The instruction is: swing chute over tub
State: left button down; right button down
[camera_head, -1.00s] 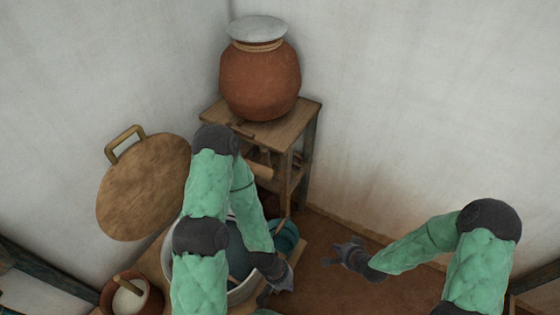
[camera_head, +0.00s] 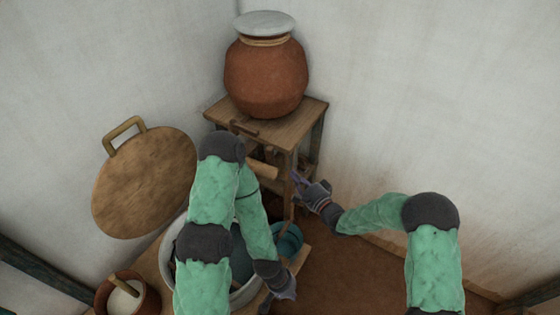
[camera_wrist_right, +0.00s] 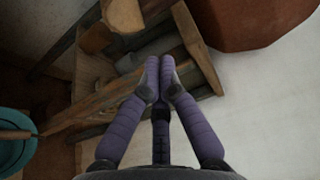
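A short pale wooden piece (camera_head: 262,169), likely the chute, juts from the clay pot's stand, above the tub's far side. Its end also shows at the top of the right wrist view (camera_wrist_right: 122,14). The round pale-rimmed tub (camera_head: 246,292) stands below, largely hidden by my left arm. My right gripper (camera_head: 297,180) is just right of the wooden piece, by the stand's front leg. In the right wrist view its fingertips (camera_wrist_right: 159,65) meet with nothing visible between them. My left gripper (camera_head: 284,290) is low at the tub's right edge; its fingers are unclear.
A large clay pot (camera_head: 266,78) with a pale lid stands on the wooden stand (camera_head: 290,122). A teal bowl (camera_head: 290,240) sits right of the tub. A round wooden lid (camera_head: 145,185) leans on the wall. A small pot (camera_head: 147,300) is bottom left. Floor right of the stand is clear.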

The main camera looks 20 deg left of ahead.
jog(key=shift+w, duration=0.1)
jog(key=b+x, duration=0.2)
jog(key=x, duration=0.8)
jog(key=shift+b, duration=0.3)
jog(key=shift+d, duration=0.1)
